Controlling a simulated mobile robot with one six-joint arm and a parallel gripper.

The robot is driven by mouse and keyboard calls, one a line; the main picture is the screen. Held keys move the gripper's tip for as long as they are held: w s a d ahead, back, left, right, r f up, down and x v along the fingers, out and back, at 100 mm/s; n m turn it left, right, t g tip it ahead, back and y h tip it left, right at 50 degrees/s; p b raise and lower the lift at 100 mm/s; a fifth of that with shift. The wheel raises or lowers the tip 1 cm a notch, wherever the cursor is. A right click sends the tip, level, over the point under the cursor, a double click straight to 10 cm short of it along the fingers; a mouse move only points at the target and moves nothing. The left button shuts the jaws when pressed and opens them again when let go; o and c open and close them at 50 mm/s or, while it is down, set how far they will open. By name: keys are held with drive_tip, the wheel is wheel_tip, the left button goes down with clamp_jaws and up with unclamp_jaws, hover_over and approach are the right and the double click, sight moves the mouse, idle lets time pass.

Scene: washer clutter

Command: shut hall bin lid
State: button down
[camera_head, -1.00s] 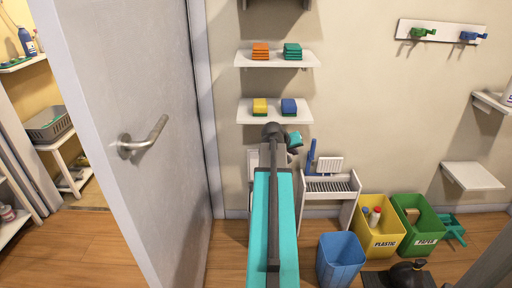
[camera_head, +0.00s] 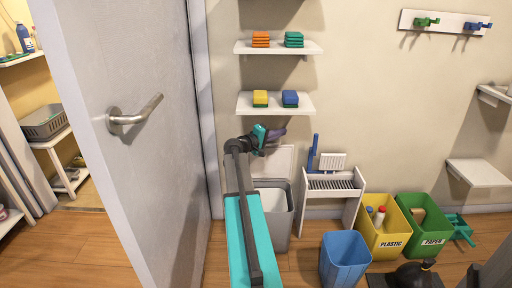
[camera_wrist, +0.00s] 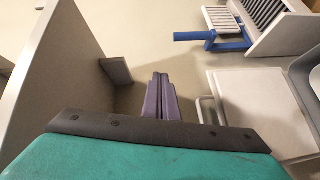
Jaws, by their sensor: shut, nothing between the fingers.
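The hall bin (camera_head: 277,205) is a pale grey bin on the floor against the wall, left of the white rack. Its lid (camera_head: 286,160) stands open, raised against the wall behind the opening. My arm covers the bin's left part. My gripper (camera_head: 277,136) is above the lid, just under the lower sponge shelf, with its purple fingers shut and empty. In the wrist view the shut fingers (camera_wrist: 162,98) point ahead, and a pale panel that looks like the lid (camera_wrist: 250,105) is to their right, apart from them.
The lower shelf (camera_head: 276,104) with sponges is close above my gripper. The grey door (camera_head: 150,190) stands open at left. The white rack (camera_head: 332,195), blue bin (camera_head: 343,262), yellow bin (camera_head: 384,228) and green bin (camera_head: 424,225) are to the right.

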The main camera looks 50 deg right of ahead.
drive_tip(key=w+a+f+n+t+h+b, duration=0.1)
drive_tip(key=w+a+f+n+b, duration=0.1)
drive_tip(key=w, duration=0.5)
drive_tip(key=w+a+f+n+t+h+b, duration=0.1)
drive_tip(key=w+a+f+b, duration=0.3)
drive_tip(key=w+f, duration=0.4)
drive_tip(key=shift+a+n+t, duration=0.5)
drive_tip(key=shift+a+t, duration=0.1)
drive_tip(key=shift+a, duration=0.3)
drive_tip(key=shift+d+f, duration=0.1)
drive_tip(key=shift+d, duration=0.1)
drive_tip(key=d+b, duration=0.2)
drive_tip(key=d, duration=0.7)
drive_tip(key=shift+s+d+r+b, duration=0.25)
drive_tip(key=shift+d+b, duration=0.05)
drive_tip(key=shift+b, duration=0.05)
drive_tip(key=shift+s+a, duration=0.1)
drive_tip(key=shift+a, duration=0.05)
